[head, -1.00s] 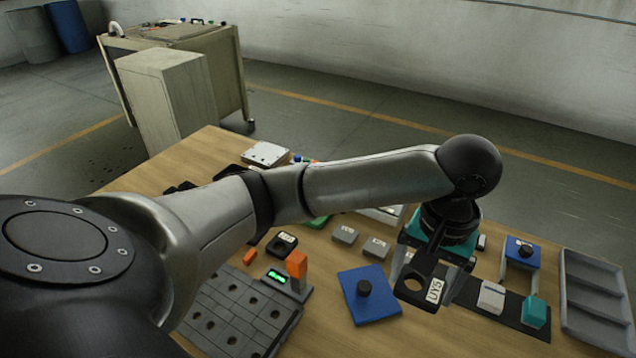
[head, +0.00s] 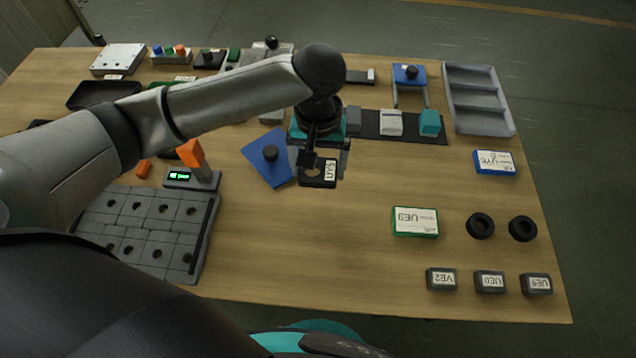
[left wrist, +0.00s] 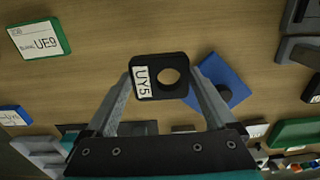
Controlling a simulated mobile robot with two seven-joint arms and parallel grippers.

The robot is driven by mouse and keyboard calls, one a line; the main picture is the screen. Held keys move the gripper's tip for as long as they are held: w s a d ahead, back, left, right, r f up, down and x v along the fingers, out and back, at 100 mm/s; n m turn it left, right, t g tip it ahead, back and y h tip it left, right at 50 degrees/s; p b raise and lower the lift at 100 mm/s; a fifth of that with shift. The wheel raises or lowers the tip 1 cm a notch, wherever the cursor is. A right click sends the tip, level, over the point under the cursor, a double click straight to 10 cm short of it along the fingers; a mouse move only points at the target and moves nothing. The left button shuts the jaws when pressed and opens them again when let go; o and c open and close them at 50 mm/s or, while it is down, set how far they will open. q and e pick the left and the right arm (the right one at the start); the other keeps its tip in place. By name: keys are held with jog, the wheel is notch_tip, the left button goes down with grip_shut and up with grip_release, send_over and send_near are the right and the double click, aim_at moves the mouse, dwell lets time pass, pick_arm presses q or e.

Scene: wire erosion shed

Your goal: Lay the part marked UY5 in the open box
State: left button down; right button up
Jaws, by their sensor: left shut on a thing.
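My left gripper (head: 318,168) is shut on the black part marked UY5 (head: 316,181), a block with a round hole and a white label. It is held above the middle of the wooden table, right of a blue plate with a black knob (head: 262,172). In the left wrist view the part (left wrist: 160,63) sits between the two fingers (left wrist: 162,78), its label to the left. I cannot tell for sure which thing is the open box. A black open tray (head: 75,100) lies at the far left, partly behind my arm. My right gripper is not in view.
A grey compartment tray (head: 510,127) stands back right. A green UE9 box (head: 415,235), a blue labelled box (head: 495,173), black rings (head: 480,226) and small labelled blocks (head: 441,287) lie right. A grey hole grid (head: 150,228) lies left. The front middle is clear.

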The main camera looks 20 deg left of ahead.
aim_at(318, 192)
pick_arm(q)
notch_tip(318, 192, down, 6)
jog(key=shift+r+b, duration=0.25)
jog(key=shift+b, duration=0.8)
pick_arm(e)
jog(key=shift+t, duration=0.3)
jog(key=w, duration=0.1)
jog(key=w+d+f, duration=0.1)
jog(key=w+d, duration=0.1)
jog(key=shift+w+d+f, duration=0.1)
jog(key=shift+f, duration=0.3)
pick_arm(q)
jog(key=shift+c, duration=0.6)
grip_release()
jog(key=shift+f, duration=0.2)
jog(key=shift+o, duration=0.6)
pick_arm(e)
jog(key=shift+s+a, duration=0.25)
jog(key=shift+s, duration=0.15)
